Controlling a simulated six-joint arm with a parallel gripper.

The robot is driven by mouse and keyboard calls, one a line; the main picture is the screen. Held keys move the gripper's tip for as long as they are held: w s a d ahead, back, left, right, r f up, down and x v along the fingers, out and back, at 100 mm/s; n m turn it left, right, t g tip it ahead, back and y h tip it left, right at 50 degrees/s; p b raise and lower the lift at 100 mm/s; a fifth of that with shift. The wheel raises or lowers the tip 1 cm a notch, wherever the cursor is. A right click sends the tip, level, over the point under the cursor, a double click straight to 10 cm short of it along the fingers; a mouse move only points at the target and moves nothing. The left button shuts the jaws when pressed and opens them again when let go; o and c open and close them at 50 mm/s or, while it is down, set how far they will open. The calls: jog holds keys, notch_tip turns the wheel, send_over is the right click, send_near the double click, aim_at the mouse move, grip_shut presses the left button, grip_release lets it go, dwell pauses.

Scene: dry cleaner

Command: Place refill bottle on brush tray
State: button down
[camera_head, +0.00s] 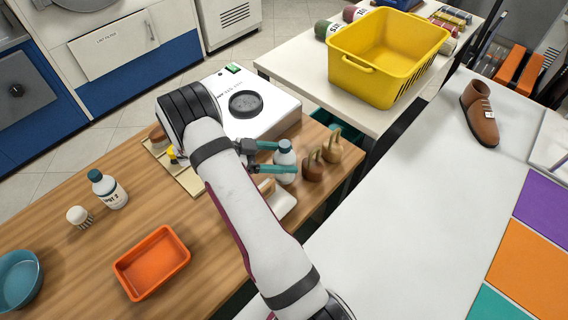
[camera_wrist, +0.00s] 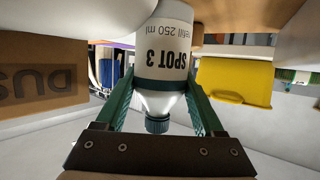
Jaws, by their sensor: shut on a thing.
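The white refill bottle (camera_head: 286,158) with a dark blue-green cap is between the teal fingers of my gripper (camera_head: 284,157), at the right end of the wooden table. My gripper is shut on it. The bottle looks upright. In the wrist view the bottle (camera_wrist: 163,62) shows upside down, its label reading "SPOT 3" and "refill 250 ml". I cannot tell whether its base touches the table. A beige tray (camera_head: 190,182) with a brown brush and a yellow-topped item, likely the brush tray, lies left of my gripper, partly hidden by my arm.
Two brown shapes (camera_head: 313,166) stand close right of the bottle. A white machine (camera_head: 262,116) stands behind. Another white bottle (camera_head: 108,190), a round brush (camera_head: 79,216), an orange tray (camera_head: 152,263) and a teal bowl (camera_head: 18,279) are on the left of the table.

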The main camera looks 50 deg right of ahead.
jog(key=shift+f, duration=1.4)
